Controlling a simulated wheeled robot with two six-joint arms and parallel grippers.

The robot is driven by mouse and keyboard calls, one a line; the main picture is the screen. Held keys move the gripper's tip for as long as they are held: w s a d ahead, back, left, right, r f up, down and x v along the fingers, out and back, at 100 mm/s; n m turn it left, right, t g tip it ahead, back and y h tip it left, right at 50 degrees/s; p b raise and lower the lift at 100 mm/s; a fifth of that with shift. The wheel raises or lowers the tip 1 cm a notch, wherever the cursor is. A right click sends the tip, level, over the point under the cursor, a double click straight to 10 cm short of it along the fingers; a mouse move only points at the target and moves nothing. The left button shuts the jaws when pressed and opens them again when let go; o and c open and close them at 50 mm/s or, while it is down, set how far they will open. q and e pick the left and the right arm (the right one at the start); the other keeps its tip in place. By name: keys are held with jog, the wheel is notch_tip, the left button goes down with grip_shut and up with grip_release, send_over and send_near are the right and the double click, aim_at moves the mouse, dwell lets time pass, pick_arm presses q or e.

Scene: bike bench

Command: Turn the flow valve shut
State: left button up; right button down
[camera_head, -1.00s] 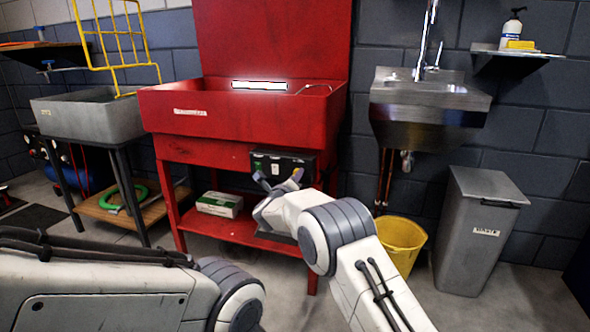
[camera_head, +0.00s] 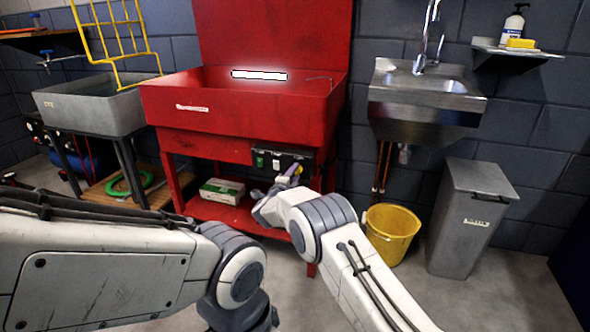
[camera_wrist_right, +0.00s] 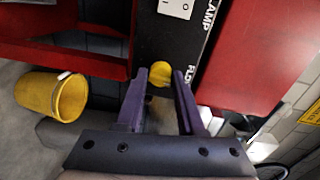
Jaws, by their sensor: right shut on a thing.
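The flow valve is a yellow knob (camera_wrist_right: 161,74) on the black control box (camera_head: 270,159) at the front of the red wash basin. In the head view only a little of the knob (camera_head: 293,169) shows above my gripper. My right gripper (camera_wrist_right: 160,82) has its two purple fingers on either side of the knob and is shut on it. In the head view the right gripper (camera_head: 284,179) is at the right part of the box, partly hidden by my own wrist. The knob's turn angle cannot be read. My left arm crosses the lower left; its gripper is out of view.
The red basin (camera_head: 225,118) stands over a lower red shelf with a white-green box (camera_head: 222,190). A yellow bucket (camera_head: 392,232) and grey bin (camera_head: 470,215) stand to the right. A grey sink (camera_head: 85,108) is at left. Floor at the lower right is clear.

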jog(key=shift+r+n+p, duration=0.15)
jog(key=shift+n+p, duration=0.15)
jog(key=shift+n, duration=0.3)
jog(key=c, duration=0.5)
grip_release()
jog(key=shift+c, duration=0.2)
jog(key=p+v, duration=0.3)
jog(key=v, duration=0.7)
jog(key=shift+s, duration=0.2)
jog(key=shift+a, duration=0.1)
